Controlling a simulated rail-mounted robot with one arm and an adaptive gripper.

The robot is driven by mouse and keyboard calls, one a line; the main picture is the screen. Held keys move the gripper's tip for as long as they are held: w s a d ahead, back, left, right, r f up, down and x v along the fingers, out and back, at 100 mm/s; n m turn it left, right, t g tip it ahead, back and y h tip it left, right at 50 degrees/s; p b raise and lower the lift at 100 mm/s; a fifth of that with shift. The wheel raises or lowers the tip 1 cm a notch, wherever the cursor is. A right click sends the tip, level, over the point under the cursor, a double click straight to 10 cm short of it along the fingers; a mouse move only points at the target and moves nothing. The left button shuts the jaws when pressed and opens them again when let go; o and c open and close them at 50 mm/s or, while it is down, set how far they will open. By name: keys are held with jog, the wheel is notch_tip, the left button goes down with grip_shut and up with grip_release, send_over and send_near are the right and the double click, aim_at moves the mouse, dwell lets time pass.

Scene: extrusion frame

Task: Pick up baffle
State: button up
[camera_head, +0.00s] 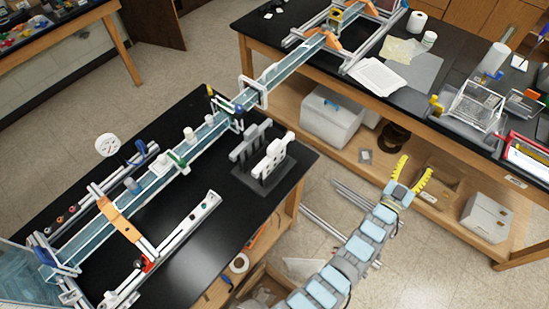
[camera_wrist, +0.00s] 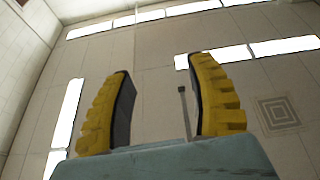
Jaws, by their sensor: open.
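A dark stand (camera_head: 262,180) sits near the right corner of the near black table in the head view. It holds upright slotted plates: a white one (camera_head: 272,157) in front and a grey one (camera_head: 246,145) behind. These look like baffles, but I cannot tell for certain which piece is the baffle. My gripper (camera_head: 411,178), with yellow ridged fingers, is well to the right of the stand, over the gap between the tables. Its fingers are spread and empty. In the wrist view, my gripper (camera_wrist: 160,95) points at the ceiling, with no plate between the fingers.
A long clear flume (camera_head: 205,132) on a rail runs across both tables, with clamps and gauges along it. A white rail (camera_head: 190,228) lies in front of it.

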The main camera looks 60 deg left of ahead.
jog(key=w+a+f+g+h, duration=0.2)
jog(key=w+a+g, duration=0.2)
jog(key=a, duration=0.6)
jog(key=w+a+f+g+h, duration=0.2)
jog(key=w+a+f+g, duration=0.15)
jog(key=a, duration=0.65)
jog(key=m+g+h, duration=0.1)
jog(key=g+h, duration=0.5)
jog(key=g, duration=0.7)
send_near(274, 144)
notch_tip(274, 144, down, 4)
jog(key=b, duration=0.7)
jog(key=shift+s+d, duration=0.15)
jog(key=shift+f+p, duration=0.25)
jog(key=shift+p, duration=0.05)
jog(key=shift+f+p, duration=0.45)
jog(key=shift+f, duration=1.3)
